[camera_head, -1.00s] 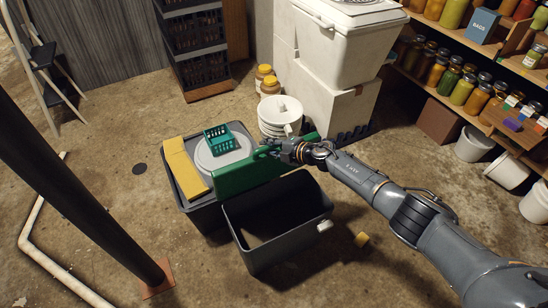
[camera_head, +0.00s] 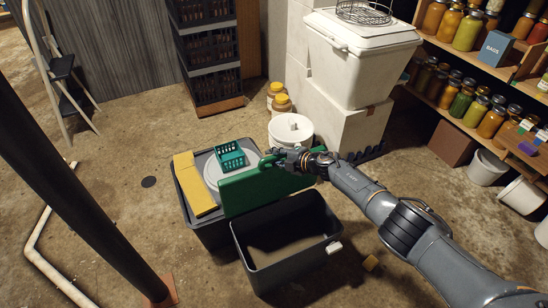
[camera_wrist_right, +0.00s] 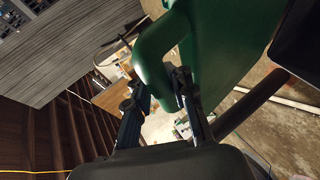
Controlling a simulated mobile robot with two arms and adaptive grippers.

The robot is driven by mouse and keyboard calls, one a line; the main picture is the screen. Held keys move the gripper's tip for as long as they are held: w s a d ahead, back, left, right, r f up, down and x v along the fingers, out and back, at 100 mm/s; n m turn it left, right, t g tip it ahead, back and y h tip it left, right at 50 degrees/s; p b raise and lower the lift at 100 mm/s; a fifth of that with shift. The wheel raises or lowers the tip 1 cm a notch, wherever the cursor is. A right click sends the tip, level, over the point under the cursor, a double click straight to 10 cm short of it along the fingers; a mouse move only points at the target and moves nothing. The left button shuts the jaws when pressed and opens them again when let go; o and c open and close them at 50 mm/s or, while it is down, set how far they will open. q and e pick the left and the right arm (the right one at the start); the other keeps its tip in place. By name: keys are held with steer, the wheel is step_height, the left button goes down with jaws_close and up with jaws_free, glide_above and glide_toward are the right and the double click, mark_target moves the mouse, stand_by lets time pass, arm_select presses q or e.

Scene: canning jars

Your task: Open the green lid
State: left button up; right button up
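The green lid (camera_head: 250,191) stands steeply tilted along the back edge of an open dark grey bin (camera_head: 290,262) in the head view. The bin's inside is uncovered. My right gripper (camera_head: 285,158) is at the lid's upper edge. In the right wrist view the lid's green handle (camera_wrist_right: 150,62) runs between the two fingers of my right gripper (camera_wrist_right: 160,88), which look shut on it. Part of the handle is hidden by the fingers. My left gripper is not in view.
Behind the lid, another dark bin bears a yellow block (camera_head: 196,186), a teal basket (camera_head: 230,155) and a round pale lid. A white bucket (camera_head: 290,128) and a white cooler (camera_head: 358,50) stand behind. A dark post (camera_head: 75,190) rises at left. Floor at front right is mostly clear.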

steer(key=o, duration=0.3)
steer(key=shift+w+r, duration=0.15)
steer(key=shift+r, duration=0.2)
steer(key=shift+f, duration=0.1)
steer(key=shift+s+f, duration=0.1)
steer(key=shift+s, duration=0.1)
steer(key=shift+d, duration=0.1)
steer(key=shift+v, duration=0.8)
steer(key=shift+s+d, duration=0.25)
steer(key=v, duration=0.9)
steer(key=shift+s+r, duration=0.2)
steer(key=shift+r, duration=0.1)
steer(key=shift+d, duration=0.1)
